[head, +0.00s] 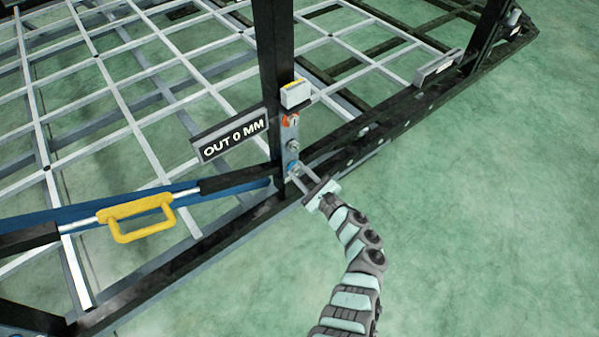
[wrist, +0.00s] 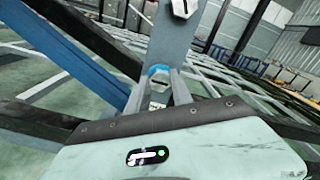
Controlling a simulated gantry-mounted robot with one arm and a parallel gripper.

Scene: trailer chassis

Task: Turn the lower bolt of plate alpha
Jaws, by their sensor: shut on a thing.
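Plate alpha (head: 292,147) is a narrow grey plate on the upright black post. It carries a red-ringed bolt at the top (head: 290,120), a plain bolt in the middle (head: 293,145) and the blue-ringed lower bolt (head: 292,167). My gripper (head: 297,176) reaches the lower bolt from the lower right, with its fingers shut on it. In the wrist view the blue ring of the lower bolt (wrist: 158,70) shows between the two fingers (wrist: 158,95). The bolt's head is partly hidden there. The plate (wrist: 170,45) rises above it with another bolt (wrist: 182,8).
A sign reading "OUT 0 MM" (head: 233,134) stands left of the plate. A small white box (head: 295,94) sits above it. A yellow handle (head: 138,215) on a bar is at the left. The black chassis rail (head: 370,130) runs behind my gripper. Green floor at the right is clear.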

